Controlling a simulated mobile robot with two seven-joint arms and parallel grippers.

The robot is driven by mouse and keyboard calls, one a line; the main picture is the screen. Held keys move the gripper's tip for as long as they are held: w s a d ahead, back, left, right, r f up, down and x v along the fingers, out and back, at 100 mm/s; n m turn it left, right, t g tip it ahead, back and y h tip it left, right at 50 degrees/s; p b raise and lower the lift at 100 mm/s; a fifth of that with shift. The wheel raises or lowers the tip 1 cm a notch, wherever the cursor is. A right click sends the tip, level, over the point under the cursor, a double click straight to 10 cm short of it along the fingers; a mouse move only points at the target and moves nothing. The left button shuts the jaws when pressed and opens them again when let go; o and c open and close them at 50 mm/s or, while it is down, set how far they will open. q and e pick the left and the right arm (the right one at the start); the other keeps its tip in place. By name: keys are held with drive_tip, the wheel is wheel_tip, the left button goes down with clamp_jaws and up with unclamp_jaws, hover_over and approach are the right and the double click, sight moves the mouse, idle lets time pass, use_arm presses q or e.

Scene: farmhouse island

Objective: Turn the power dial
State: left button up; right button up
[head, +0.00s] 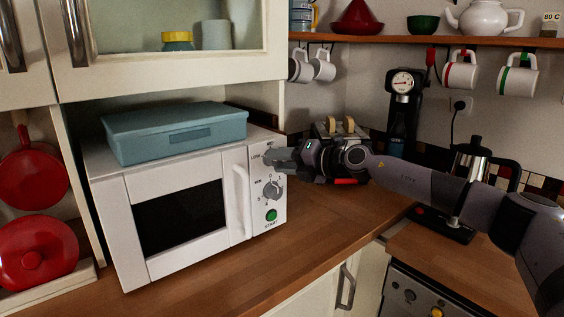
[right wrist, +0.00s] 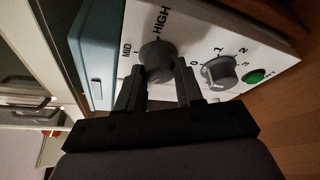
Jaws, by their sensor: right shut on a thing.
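A white microwave (head: 130,187) stands on the wooden counter, its control panel on the right side. My right gripper (head: 272,157) reaches in from the right to the top of that panel and covers the power dial there. In the right wrist view the grey power dial (right wrist: 157,58), with the marks MID and HIGH beside it, sits between the fingertips of my right gripper (right wrist: 160,78), which is shut on it. The lower numbered dial (head: 272,190) is uncovered and also shows in the right wrist view (right wrist: 219,73). My left gripper is out of view.
A green start button (head: 271,215) is below the dials. A teal box (head: 175,130) lies on top of the microwave. A toaster (head: 342,130) stands behind my right gripper. The counter in front of the microwave is clear.

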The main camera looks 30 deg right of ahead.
drive_tip(key=shift+n, duration=0.4)
idle(0.4)
drive_tip(key=o, duration=1)
drive_tip(key=shift+s, duration=0.1)
drive_tip(key=shift+b+v, duration=0.65)
drive_tip(key=shift+v, duration=2.9)
drive_tip(key=shift+r, duration=0.15)
